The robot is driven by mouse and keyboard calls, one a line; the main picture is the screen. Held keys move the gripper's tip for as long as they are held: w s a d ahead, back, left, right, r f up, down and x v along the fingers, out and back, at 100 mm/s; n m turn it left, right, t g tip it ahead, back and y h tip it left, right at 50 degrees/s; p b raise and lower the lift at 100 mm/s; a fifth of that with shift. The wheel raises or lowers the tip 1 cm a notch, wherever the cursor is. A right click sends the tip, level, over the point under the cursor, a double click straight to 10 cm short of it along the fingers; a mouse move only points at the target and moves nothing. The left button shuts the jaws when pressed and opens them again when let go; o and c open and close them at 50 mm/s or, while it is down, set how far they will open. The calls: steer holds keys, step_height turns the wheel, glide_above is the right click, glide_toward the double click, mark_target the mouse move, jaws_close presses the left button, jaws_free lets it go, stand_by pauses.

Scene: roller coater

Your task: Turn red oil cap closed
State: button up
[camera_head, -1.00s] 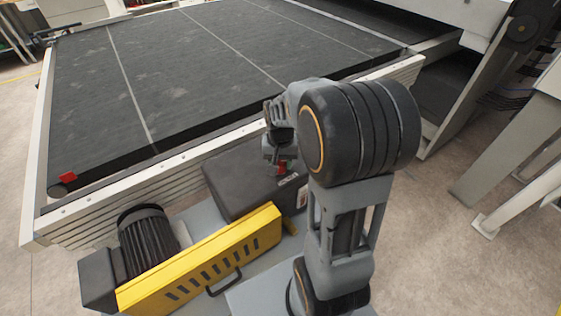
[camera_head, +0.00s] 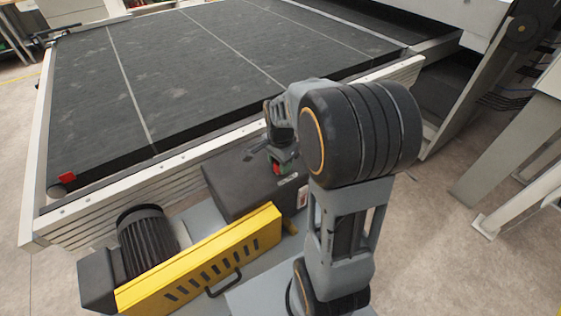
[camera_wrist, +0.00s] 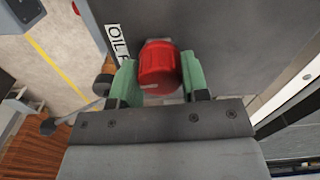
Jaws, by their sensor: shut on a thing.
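The red oil cap (camera_wrist: 158,68) is a ribbed round knob on top of a dark grey box (camera_head: 228,186). In the wrist view it sits between the two green fingers of my gripper (camera_wrist: 158,82), which are shut on its sides.
A yellow guard (camera_head: 205,262) with a black handle and a finned black motor (camera_head: 147,240) stand at the front left. A large black conveyor belt (camera_head: 190,75) with a pale metal frame lies behind the box. Open floor (camera_head: 440,235) is on the right.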

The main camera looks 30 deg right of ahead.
steer(key=shift+m, duration=0.5)
stand_by(0.3)
steer(key=o, duration=0.9)
step_height(320, 180, up, 14)
steer(key=shift+f, duration=0.1)
stand_by(0.6)
